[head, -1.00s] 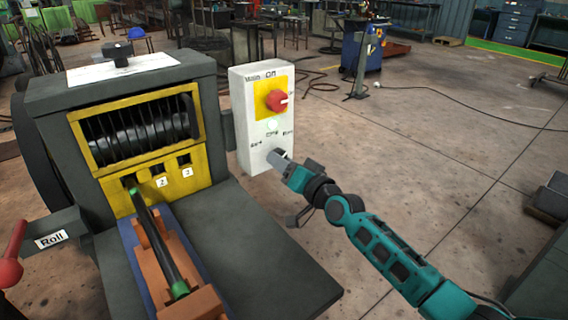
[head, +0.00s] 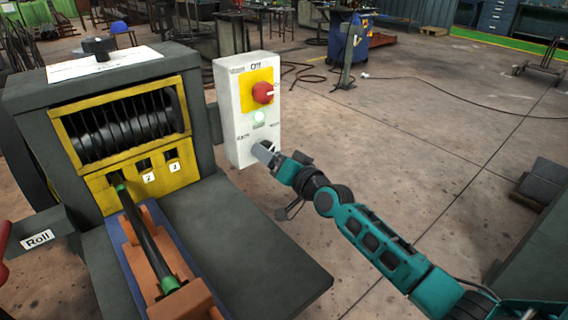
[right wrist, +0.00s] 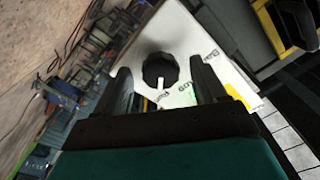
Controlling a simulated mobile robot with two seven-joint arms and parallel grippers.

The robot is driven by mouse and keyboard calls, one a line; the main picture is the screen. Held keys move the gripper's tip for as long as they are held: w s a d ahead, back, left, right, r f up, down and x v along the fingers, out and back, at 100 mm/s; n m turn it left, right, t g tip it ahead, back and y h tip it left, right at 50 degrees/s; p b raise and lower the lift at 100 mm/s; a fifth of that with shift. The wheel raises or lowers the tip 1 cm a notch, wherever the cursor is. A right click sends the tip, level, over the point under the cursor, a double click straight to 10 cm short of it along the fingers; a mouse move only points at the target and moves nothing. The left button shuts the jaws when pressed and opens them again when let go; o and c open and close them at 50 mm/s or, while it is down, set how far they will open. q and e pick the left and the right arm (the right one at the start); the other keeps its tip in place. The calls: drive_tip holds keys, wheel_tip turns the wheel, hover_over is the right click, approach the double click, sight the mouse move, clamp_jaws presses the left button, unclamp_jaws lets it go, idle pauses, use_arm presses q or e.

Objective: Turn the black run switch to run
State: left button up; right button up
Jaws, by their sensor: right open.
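The black run switch (right wrist: 158,66) shows in the right wrist view as a round dark knob with a white mark towards the bottom of the picture. In the head view only a dark bit of it (head: 268,143) shows low on the white control box (head: 240,152); my gripper hides the rest. My right gripper (head: 260,152) is open at the box's lower front. In the right wrist view its fingers (right wrist: 162,75) stand on either side of the knob, with gaps, so contact is not seen. The small labels around the switch are hard to read. My left gripper is not in view.
Above the switch are a pale green lamp (head: 259,116) and a red knob (head: 263,93) on a yellow plate. The grey machine (head: 30,115) with its yellow-framed drum stands to the left, with a dark shelf (head: 250,245) in front. Floor to the right is mostly clear.

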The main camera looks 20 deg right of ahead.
use_arm(q)
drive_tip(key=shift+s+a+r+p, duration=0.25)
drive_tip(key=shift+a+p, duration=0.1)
drive_tip(key=shift+p, duration=0.45)
use_arm(e)
drive_tip(key=v, duration=1.2)
drive_tip(key=shift+s, duration=0.3)
drive_tip(key=shift+d, duration=0.15)
